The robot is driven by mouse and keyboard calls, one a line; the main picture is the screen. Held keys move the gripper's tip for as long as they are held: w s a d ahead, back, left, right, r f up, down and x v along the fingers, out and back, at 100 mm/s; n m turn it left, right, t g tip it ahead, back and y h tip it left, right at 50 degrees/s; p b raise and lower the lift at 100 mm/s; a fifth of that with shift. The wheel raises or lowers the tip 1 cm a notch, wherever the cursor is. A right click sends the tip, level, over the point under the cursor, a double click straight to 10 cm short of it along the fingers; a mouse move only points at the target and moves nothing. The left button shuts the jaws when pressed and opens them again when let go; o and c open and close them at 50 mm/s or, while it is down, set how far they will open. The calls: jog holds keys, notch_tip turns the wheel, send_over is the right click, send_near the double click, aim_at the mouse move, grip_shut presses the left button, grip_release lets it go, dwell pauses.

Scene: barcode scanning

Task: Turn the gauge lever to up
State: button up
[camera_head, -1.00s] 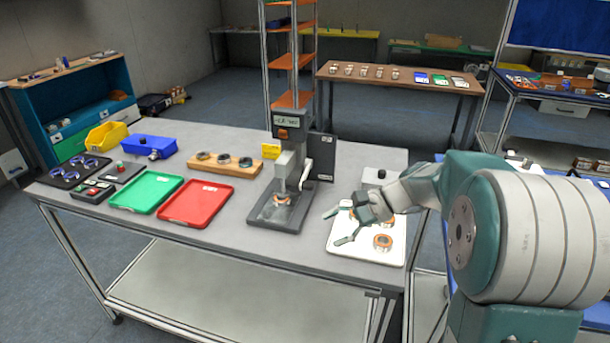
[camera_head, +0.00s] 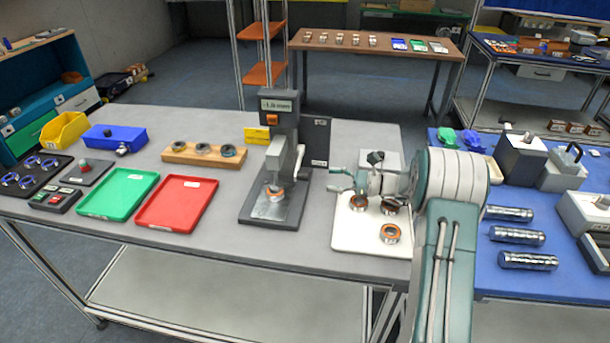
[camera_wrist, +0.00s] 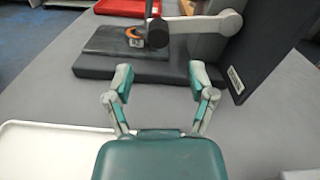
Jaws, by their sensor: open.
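The gauge stand (camera_head: 284,125) is a dark upright column on a dark base (camera_head: 262,212), with a copper-coloured ring (camera_head: 274,192) on the base. Its pale lever (camera_head: 299,160) is on the right side of the column, slanting; its exact angle is hard to tell. In the wrist view the grey lever arm (camera_wrist: 207,23) with its black round knob (camera_wrist: 158,33) is at the top, ahead of the fingers. My gripper (camera_head: 336,180) is to the right of the stand, open and empty. Its spread fingers (camera_wrist: 161,76) are apart from the knob.
A white tray (camera_head: 346,241) with several copper rings lies below my gripper. A dark upright panel (camera_head: 320,136) stands behind the lever; it also shows at right in the wrist view (camera_wrist: 275,40). Red (camera_head: 176,204) and green (camera_head: 117,194) trays lie left of the stand.

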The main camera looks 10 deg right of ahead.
aim_at(305, 176)
jog(key=x, duration=0.8)
jog(key=shift+d, duration=0.1)
jog(key=shift+s, duration=0.1)
grip_shut()
